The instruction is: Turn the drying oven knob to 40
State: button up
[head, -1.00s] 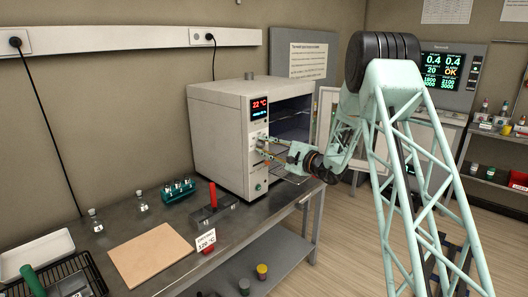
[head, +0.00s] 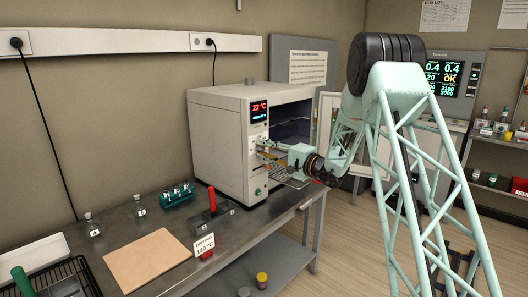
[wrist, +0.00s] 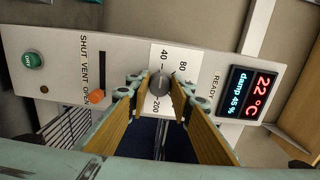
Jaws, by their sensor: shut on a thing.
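The drying oven (head: 218,140) is a pale box on the bench, with its chamber open on the right side. Its front panel has a display (wrist: 252,93) reading 22 °C and damp 45 %. The grey round knob (wrist: 158,86) sits on a white dial plate marked 40, 80 and 200. My gripper (wrist: 159,92) is shut on the knob, one finger on each side. The fingers hide part of the dial, and I cannot make out the knob's pointer. In the head view my gripper (head: 262,150) reaches the panel from the right and covers the knob.
On the bench stand a red-handled block (head: 211,205), a 120 °C card (head: 204,247), a teal vial rack (head: 177,194) and a brown board (head: 147,258).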

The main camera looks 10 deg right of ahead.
dwell(0.4)
jog(key=o, duration=0.8)
jog(key=shift+o, duration=0.2)
jog(key=v, duration=1.2)
jog(key=shift+a, duration=0.1)
